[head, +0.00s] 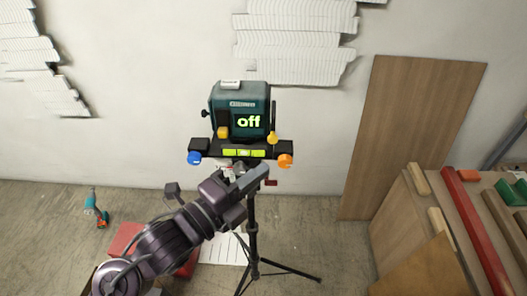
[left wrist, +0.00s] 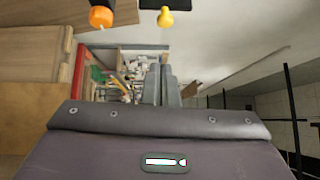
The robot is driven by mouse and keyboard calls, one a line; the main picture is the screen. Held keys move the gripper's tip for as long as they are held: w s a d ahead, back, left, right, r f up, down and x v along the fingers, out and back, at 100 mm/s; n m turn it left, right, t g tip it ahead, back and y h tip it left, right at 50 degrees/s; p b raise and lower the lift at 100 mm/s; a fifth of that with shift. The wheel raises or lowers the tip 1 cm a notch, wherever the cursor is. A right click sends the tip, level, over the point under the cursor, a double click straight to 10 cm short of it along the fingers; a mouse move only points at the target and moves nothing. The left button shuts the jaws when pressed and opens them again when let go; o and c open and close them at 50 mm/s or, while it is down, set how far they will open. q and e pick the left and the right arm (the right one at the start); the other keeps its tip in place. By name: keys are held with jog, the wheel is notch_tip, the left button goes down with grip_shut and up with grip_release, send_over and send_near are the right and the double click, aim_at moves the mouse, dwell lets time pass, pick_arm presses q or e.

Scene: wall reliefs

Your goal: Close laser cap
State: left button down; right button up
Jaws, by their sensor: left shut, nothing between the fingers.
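The laser (head: 238,112) is a teal box on a black mount bar on a tripod (head: 252,235). Its front shows a green "off". A small white piece (head: 230,84) sits on top, and a yellow piece (head: 223,132) is at its lower front left. I cannot tell which part is the cap. A yellow knob (head: 272,138) is at the lower right. My left gripper (head: 262,171) is shut and empty, below the bar in the head view. Its closed fingers (left wrist: 160,85) also show in the left wrist view, apart from the yellow knob (left wrist: 165,18).
A blue knob (head: 194,158) and an orange knob (head: 285,160) sit at the bar's ends, with a spirit level (head: 244,153) between. A wooden board (head: 410,130) leans on the wall at right. A drill (head: 95,207) and a red box (head: 124,240) are on the floor.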

aim_at(273, 126)
pick_arm(q)
jog(key=w+p, duration=0.1)
jog(key=w+d, duration=0.1)
jog(key=w, duration=0.1)
jog(key=w+p, duration=0.1)
jog(key=w, duration=0.1)
jog(key=shift+w+d+r+p, duration=0.15)
jog(key=shift+w+r+p, duration=0.1)
jog(key=shift+p, duration=0.05)
